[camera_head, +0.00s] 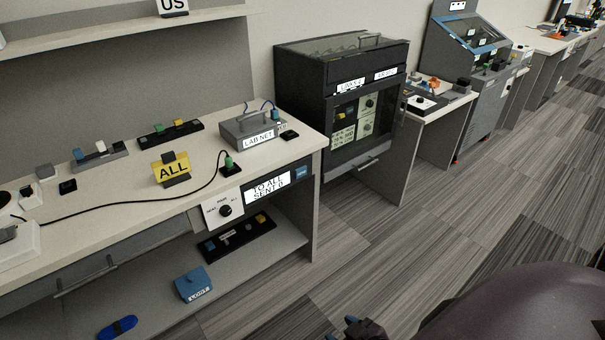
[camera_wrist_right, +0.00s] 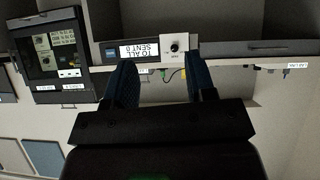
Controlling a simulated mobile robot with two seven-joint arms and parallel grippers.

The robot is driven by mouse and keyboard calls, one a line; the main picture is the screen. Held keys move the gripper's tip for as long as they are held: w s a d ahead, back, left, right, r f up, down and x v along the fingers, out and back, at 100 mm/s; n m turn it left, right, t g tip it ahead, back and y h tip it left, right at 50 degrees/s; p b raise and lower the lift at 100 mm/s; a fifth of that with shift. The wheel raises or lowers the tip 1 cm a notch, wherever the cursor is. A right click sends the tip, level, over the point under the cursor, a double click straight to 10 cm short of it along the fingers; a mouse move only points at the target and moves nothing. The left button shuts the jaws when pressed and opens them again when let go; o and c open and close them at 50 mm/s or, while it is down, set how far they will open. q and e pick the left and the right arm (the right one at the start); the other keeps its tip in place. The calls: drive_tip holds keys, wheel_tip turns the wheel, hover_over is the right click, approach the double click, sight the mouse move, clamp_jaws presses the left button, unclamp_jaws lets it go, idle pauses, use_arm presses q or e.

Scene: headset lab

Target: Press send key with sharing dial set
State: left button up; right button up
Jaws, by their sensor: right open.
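The sharing dial (camera_head: 225,210) is a black knob on a white plate with small labels on the front of the near counter. Its pointer is too small to read. The display (camera_head: 268,187) beside it reads "TO ALL SENT 0". A blue key (camera_head: 300,173), whose label is too small to read, sits at the display's right end. My right gripper (camera_head: 346,329) is at the bottom edge, apart from the panel. In the right wrist view its blue fingers are spread and empty, with the dial (camera_wrist_right: 174,47) and display (camera_wrist_right: 140,50) beyond, upside down. My left gripper is not in view.
A yellow "ALL" sign (camera_head: 172,168) and a grey "LAB NET" box (camera_head: 252,129) stand on the counter (camera_head: 120,189), with a black cable across it. A dark cabinet (camera_head: 300,85) stands to the right. A lower shelf (camera_head: 245,262) juts out below the panel. Floor before the panel is clear.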

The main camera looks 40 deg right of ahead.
clamp_jaws()
idle(1.4)
